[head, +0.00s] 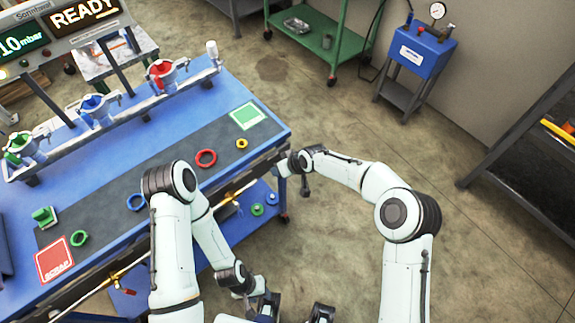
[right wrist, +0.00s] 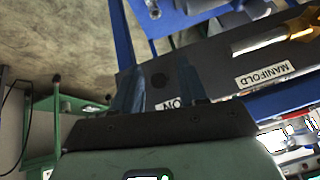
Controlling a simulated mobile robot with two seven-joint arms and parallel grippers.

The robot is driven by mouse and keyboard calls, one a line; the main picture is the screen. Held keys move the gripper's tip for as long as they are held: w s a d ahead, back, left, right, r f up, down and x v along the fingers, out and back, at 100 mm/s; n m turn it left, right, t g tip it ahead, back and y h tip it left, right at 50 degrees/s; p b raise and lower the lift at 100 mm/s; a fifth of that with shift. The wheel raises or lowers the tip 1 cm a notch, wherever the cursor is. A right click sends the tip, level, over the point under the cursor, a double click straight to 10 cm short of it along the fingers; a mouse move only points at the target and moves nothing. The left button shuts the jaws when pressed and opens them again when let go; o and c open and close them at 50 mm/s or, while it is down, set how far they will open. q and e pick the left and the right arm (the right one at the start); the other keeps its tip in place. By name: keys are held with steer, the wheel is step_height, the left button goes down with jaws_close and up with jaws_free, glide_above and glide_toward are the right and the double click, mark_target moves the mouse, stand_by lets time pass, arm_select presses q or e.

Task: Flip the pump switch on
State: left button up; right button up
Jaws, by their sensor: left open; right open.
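The pump switch appears to be on the dark panel in the right wrist view, where a small dark round part (right wrist: 160,80) sits near an upside-down ON label (right wrist: 172,104). My right gripper (right wrist: 158,88) is open, its two bluish fingers on either side of that round part; I cannot tell whether they touch it. In the head view my right gripper (head: 288,167) is at the right end of the blue bench (head: 275,118), and the switch itself cannot be made out there. My left gripper (head: 268,303) is open and empty, low at the bottom of the head view.
A MANIFOLD label (right wrist: 266,74) and a yellow-handled valve (right wrist: 300,33) are beside the ON label. The bench holds coloured rings and a rail with a red clamp (head: 163,75). A display (head: 84,14) reads READY. A blue pump unit (head: 420,52) stands apart at the back.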

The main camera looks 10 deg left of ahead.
arm_select(q)
steer(key=shift+s+f, duration=0.15)
steer(key=shift+f, duration=0.2)
arm_select(e)
steer(key=v, duration=1.3)
steer(key=s+d+f+m+g+p, duration=0.1)
steer(key=s+d+f+m, duration=0.1)
steer(key=s+d+f, duration=0.4)
steer(key=s+d+f+m+g, duration=0.1)
steer(key=s+f+m, duration=0.15)
steer(key=f, duration=0.45)
steer(key=s+d+f+m+p, duration=0.1)
steer(key=s+d+f+m, duration=0.1)
steer(key=s+d+f, duration=0.4)
arm_select(q)
steer(key=r, duration=0.1)
steer(key=w+r, duration=0.1)
steer(key=r+p, duration=0.1)
steer(key=r, duration=0.1)
steer(key=shift+w, duration=0.4)
arm_select(e)
steer(key=s+d+f+m+g+h, duration=0.1)
steer(key=s+d+f+m, duration=0.2)
steer(key=s, duration=0.6)
steer(key=s+d+f+m+g+h, duration=0.1)
steer(key=s+d+f+m, duration=0.2)
steer(key=s, duration=0.6)
steer(key=shift+f, duration=0.2)
